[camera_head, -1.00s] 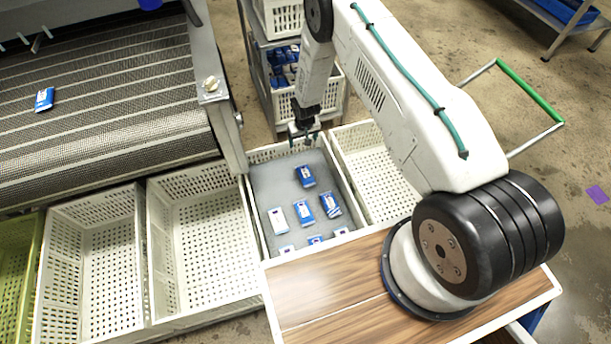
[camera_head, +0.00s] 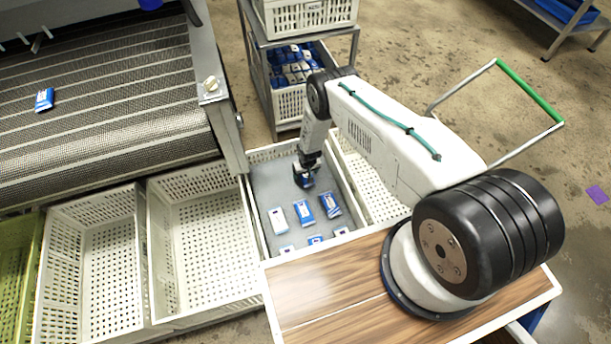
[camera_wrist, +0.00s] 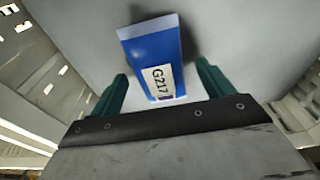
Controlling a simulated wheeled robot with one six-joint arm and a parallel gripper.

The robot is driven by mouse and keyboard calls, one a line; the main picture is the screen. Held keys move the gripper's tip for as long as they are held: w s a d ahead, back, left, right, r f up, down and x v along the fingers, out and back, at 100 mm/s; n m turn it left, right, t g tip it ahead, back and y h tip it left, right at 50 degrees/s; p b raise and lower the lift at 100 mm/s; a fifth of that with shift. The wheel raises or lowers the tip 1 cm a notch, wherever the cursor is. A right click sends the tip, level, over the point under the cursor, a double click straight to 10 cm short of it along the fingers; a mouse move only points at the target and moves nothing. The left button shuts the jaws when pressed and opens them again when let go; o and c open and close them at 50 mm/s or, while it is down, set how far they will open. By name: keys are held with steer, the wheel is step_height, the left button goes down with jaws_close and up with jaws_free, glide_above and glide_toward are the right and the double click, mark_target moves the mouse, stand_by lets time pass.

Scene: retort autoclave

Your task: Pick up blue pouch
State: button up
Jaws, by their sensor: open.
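A blue pouch (camera_wrist: 152,56) with a white label reading G217 lies on the grey bottom of a white crate (camera_head: 257,157). In the wrist view it shows between and just beyond the two green fingers of my gripper (camera_wrist: 160,84). The fingers stand apart, one on each side of the pouch's near end. I cannot tell if they touch it. In the head view my gripper (camera_head: 305,178) is low in the crate and mostly hides this pouch. Other blue and white pouches (camera_head: 304,212) lie nearer the front of the same crate.
Empty white crates (camera_head: 203,235) stand to the left, and another (camera_head: 372,185) stands to the right. A conveyor (camera_head: 100,110) with one blue pouch (camera_head: 44,99) is at upper left. A rack (camera_head: 262,75) with filled crates stands behind. A wooden top (camera_head: 330,295) is in front.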

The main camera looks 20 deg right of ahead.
steer(key=shift+w+f, duration=0.1)
steer(key=shift+f, duration=0.2)
steer(key=c, duration=1.1)
steer(key=shift+r, duration=0.15)
